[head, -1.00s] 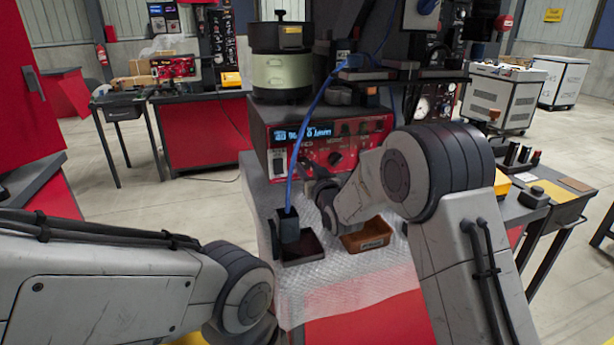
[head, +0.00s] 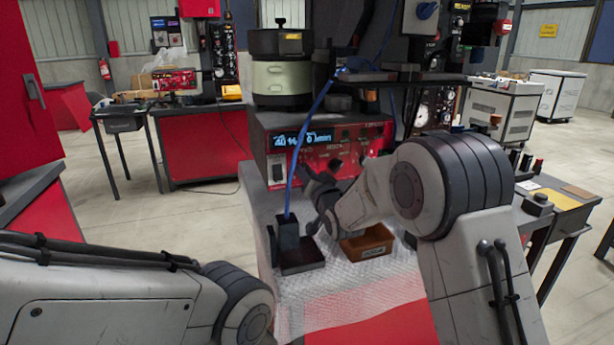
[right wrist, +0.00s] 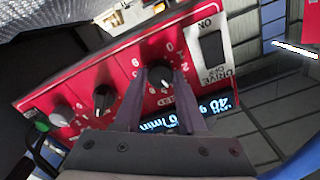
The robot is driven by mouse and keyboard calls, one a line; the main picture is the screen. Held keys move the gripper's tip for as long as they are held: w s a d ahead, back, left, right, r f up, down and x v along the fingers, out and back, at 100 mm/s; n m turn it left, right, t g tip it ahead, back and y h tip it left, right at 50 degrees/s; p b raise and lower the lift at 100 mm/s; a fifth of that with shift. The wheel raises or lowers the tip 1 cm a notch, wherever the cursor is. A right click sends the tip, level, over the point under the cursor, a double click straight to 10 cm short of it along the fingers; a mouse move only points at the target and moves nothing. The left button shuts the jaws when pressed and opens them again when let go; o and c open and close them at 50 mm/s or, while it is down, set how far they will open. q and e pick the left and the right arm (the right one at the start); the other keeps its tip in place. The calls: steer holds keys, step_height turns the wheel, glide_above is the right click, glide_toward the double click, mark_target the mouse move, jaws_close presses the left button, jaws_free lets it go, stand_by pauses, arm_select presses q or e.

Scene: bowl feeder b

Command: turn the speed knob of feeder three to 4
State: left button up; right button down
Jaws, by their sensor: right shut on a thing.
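The feeder's red control panel (head: 376,138) faces me below the feeder bowl (head: 282,78). It also shows upside down in the right wrist view (right wrist: 130,65). My right gripper (right wrist: 160,84) is shut on the black speed knob (right wrist: 160,74), one finger on each side, by the SPEED lettering. The numbers of its dial are partly covered, and I cannot read the knob's pointer. In the head view my right gripper (head: 308,176) reaches the panel's left part and hides this knob. The blue-lit display (head: 302,138) seems to begin with 40. My left gripper is out of view.
Two more knobs (right wrist: 103,96) (right wrist: 61,114) and the drive switch (right wrist: 213,52) flank the held knob. A blue cable (head: 300,150) hangs before the panel into a dark block (head: 287,232). A brown tray (head: 367,243) stands on the bench below my wrist.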

steer(key=shift+f, duration=0.1)
steer(key=shift+c, duration=2.4)
jaws_free()
steer(key=b+v, duration=0.1)
steer(key=v, duration=0.9)
steer(key=shift+s, duration=0.25)
